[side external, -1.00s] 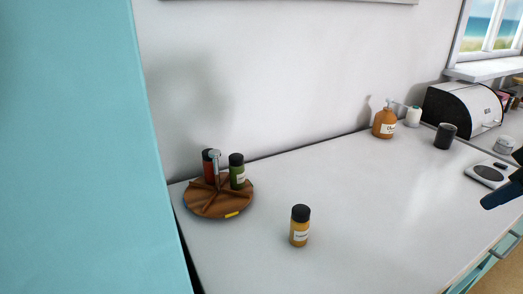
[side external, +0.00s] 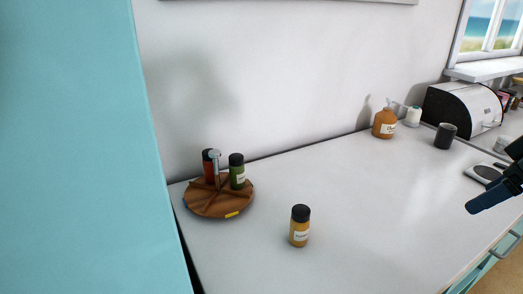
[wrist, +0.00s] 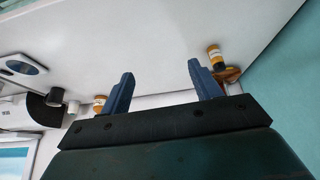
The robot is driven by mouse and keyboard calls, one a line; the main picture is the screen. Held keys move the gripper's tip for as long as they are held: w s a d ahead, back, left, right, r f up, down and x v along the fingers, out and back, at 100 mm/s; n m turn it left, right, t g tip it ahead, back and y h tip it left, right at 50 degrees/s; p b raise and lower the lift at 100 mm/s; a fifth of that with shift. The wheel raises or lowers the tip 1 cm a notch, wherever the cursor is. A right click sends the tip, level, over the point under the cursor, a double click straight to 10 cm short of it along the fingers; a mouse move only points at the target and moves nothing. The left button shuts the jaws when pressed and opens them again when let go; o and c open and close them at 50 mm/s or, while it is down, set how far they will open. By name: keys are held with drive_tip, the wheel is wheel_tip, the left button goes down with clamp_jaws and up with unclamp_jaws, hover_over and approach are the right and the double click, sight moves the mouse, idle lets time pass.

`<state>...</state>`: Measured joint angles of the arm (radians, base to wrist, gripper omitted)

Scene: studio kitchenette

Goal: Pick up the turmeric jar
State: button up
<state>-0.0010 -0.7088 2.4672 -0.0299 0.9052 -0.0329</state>
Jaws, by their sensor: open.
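The turmeric jar (side external: 299,227) is a small yellow-orange jar with a black lid and a white label.
A wooden turntable (side external: 213,209) with a red jar (side external: 209,168) and a green jar (side external: 237,172) stands left of the turmeric jar. An orange bottle (side external: 384,125), a dark cup (side external: 445,136) and a bread box (side external: 463,106) stand at the back. The counter between gripper and jar is clear.

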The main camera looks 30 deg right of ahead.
drive_tip(key=w+a+n+g+y, duration=0.2)
drive_tip(key=w+a+n, duration=0.4)
drive_tip(key=w, duration=0.4)
drive_tip(key=w+a+n+g+y, duration=0.15)
drive_tip(key=w+a+n, duration=0.25)
drive_tip(key=w+n, duration=0.5)
drive_tip(key=n+g, duration=0.3)
drive_tip(key=n, duration=0.2)
approach(301, 222)
drive_tip(key=shift+w+d+r+y, duration=0.2)
drive_tip(key=shift+w+d+r, duration=0.15)
drive_tip(key=shift+w+d, duration=0.3)
drive_tip(key=shift+w+d+r+y, duration=0.15)
drive_tip(key=shift+w+d+r, duration=0.25)
drive_tip(key=shift+d, duration=0.45)
drive_tip(key=shift+f, duration=0.1)
drive_tip(key=x, duration=0.8)
drive_tip(key=shift+f, duration=0.3)
drive_tip(key=shift+a, duration=0.1)
drive_tip(key=shift+x, duration=2.55)
drive_tip(key=shift+s, duration=0.1)
